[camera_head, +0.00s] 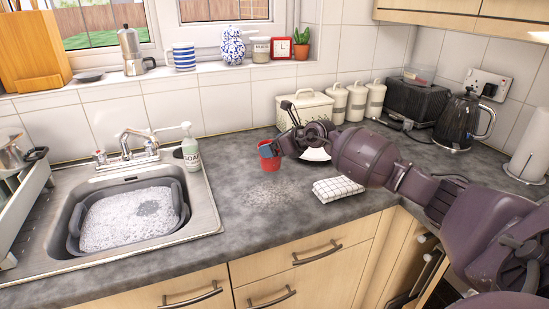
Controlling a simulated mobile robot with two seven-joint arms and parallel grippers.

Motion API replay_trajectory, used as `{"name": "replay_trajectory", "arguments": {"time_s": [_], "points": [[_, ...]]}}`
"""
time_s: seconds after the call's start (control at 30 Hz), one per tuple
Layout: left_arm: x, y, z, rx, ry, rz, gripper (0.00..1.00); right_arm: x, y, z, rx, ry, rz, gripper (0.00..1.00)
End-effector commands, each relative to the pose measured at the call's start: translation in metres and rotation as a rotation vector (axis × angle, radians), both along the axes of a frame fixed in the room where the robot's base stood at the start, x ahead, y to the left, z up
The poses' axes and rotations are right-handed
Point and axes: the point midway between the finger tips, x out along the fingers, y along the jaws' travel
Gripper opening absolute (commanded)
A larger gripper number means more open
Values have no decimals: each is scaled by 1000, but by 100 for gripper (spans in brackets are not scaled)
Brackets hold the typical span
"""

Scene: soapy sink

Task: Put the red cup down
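The red cup (266,159) is above or on the grey countertop behind the folded cloth, to the right of the sink. It looks upright. My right gripper (271,150) reaches in from the right and its fingers are at the cup, seemingly closed on its rim or side. The wrist hides part of the cup's right side. I cannot tell whether the cup's base touches the counter. My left gripper is not in view.
A sink with a soapy basin (72,237) is at the left, with a soap bottle (191,153) behind it. A checked cloth (338,189) lies near the counter's front. A cream bread bin (304,107) stands behind the cup. The counter (245,215) in front is clear but wet-looking.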

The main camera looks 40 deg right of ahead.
Motion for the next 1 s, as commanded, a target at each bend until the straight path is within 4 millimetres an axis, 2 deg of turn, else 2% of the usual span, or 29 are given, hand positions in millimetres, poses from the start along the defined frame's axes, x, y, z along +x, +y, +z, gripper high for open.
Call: {"name": "replay_trajectory", "arguments": {"time_s": [0.3, 0.7, 0.73, 0.8, 0.83, 1.0], "points": [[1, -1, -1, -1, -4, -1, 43, 0, 0, -38, 1, 2, -1, 55], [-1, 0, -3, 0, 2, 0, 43, 0, 0, -43, -1, 0, 0, 55], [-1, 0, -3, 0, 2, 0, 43, 0, 0, -43, -1, 0, 0, 86], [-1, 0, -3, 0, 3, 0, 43, 0, 0, -43, -1, 0, 0, 97], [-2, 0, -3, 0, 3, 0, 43, 0, 0, -43, -1, 0, 0, 100], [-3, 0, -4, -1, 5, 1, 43, 0, 0, -43, 0, 0, 0, 100]]}}
